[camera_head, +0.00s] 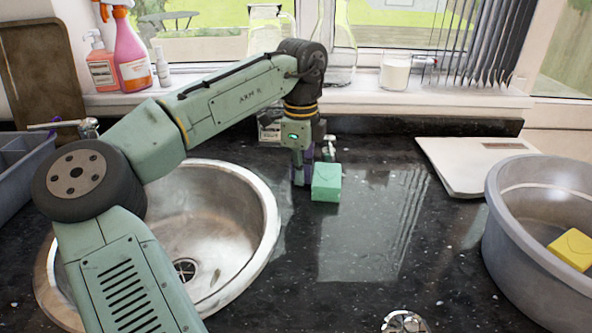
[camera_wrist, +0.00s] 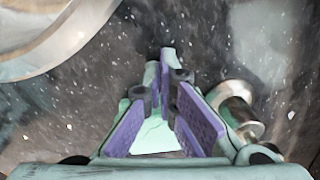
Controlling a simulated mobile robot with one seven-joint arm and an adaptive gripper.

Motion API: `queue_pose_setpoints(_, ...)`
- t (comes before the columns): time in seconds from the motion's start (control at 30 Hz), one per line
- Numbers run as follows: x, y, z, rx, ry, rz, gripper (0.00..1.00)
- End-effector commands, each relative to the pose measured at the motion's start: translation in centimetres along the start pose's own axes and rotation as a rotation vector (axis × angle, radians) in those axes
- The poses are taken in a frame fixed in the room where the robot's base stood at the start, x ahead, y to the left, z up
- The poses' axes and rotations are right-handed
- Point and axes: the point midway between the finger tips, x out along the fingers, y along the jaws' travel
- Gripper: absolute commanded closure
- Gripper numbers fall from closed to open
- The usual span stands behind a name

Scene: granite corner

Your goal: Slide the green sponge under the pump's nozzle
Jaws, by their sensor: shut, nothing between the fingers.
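The green sponge (camera_head: 326,183) is a pale green block on the dark granite counter, right of the sink. My gripper (camera_head: 301,178) points down just left of it, low over the counter. Its purple-padded fingers are shut and empty in the wrist view (camera_wrist: 163,88). A pale green patch, apparently the sponge (camera_wrist: 155,137), shows behind the fingers; I cannot tell whether they touch it. A metallic pump (camera_wrist: 235,108) appears right of the fingers in the wrist view.
The round steel sink (camera_head: 270,225) lies left of my gripper. A grey basin (camera_head: 510,245) with a yellow sponge (camera_head: 574,249) stands at right, near a white board (camera_head: 465,165). A metal cap (camera_head: 404,321) sits at the front. The counter between is clear.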

Motion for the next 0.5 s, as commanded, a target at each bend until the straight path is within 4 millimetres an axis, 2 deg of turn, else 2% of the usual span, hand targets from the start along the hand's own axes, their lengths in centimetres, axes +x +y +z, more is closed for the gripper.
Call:
queue_pose_setpoints(0.17,-0.1,0.0,-0.1,0.001,0.001,0.000,1.00)
queue_pose_setpoints(0.5,-0.1,0.0,-2.1,0.000,0.001,0.000,1.00)
